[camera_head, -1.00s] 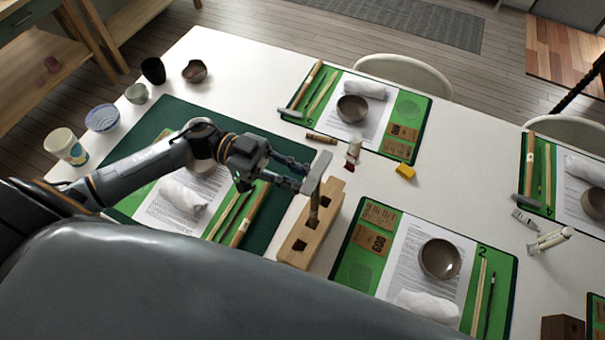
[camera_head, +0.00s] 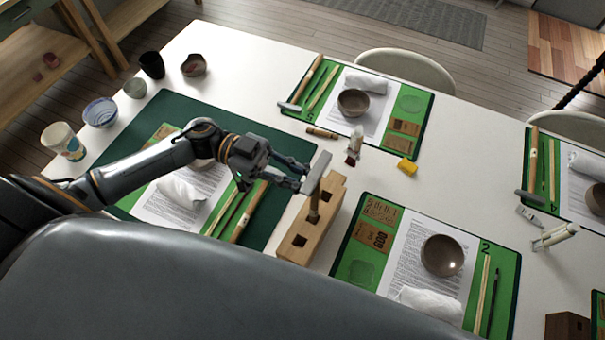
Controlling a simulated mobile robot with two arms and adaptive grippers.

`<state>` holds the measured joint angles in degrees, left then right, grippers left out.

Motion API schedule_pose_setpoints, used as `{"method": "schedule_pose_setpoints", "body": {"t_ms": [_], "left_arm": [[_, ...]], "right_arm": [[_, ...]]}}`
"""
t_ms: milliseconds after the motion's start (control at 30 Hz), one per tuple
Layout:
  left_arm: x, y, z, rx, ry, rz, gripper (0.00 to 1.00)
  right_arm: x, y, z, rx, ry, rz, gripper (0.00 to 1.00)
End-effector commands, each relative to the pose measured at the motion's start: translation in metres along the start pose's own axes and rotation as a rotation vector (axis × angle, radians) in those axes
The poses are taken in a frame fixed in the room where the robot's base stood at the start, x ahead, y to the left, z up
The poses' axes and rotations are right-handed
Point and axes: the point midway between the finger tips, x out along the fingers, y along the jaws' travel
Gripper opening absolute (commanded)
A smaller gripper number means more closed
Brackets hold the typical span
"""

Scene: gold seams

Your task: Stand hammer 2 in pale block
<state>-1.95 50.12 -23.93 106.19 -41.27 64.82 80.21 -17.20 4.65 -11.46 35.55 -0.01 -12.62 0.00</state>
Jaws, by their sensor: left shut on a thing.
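A hammer with a grey head (camera_head: 316,173) and a wooden handle (camera_head: 314,206) is held upright over the pale block (camera_head: 298,252). The block is a long pale wooden piece with square holes along its top. The handle's lower end is at the middle hole and appears to be in it; how deep is hidden. My left gripper (camera_head: 304,180) is shut on the hammer just below its head. No number shows on this hammer. My right gripper is not in view.
A mat marked 2 (camera_head: 362,298) with a bowl (camera_head: 441,256) lies right of the block. A dark green mat (camera_head: 150,112) lies under my left arm.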

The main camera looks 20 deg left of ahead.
Motion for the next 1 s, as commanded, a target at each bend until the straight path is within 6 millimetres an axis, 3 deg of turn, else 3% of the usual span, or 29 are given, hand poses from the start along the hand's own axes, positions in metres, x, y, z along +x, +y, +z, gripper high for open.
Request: {"method": "schedule_pose_setpoints", "body": {"t_ms": [1000], "left_arm": [[-0.001, 0.000, 0.014, 0.001, 0.002, 0.000, 0.00]], "right_arm": [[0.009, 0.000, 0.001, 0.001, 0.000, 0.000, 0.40]]}}
